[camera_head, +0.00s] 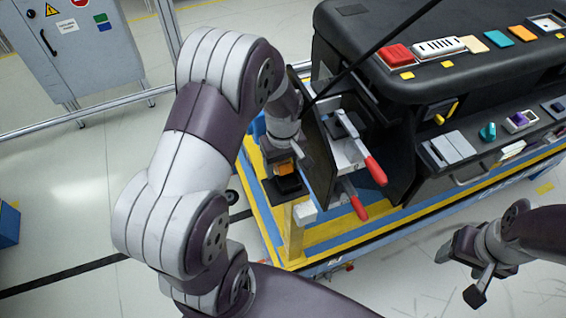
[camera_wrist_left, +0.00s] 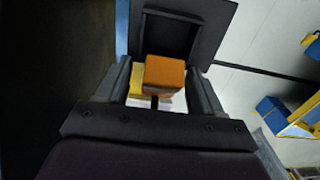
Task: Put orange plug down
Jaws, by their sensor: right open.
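The orange plug (camera_head: 287,168) is under my left gripper (camera_head: 284,160), at the near-left end of the dashboard stand. In the left wrist view the orange plug (camera_wrist_left: 165,76) is between the two fingers of my left gripper (camera_wrist_left: 159,80). A gap shows beside the plug on the left; on the right it looks close to the finger. A black square holder (camera_wrist_left: 181,42) lies just beyond the plug; whether the plug touches it is unclear. My right gripper (camera_head: 462,268) is open and empty, off the stand's front right side.
The black dashboard module (camera_head: 350,42) fills the upper right, with coloured buttons and plugs on it. Red-handled clamps (camera_head: 375,170) stick out close to my left gripper. The yellow and blue stand edge (camera_head: 262,215) runs below. A grey cabinet (camera_head: 75,45) stands at the back left.

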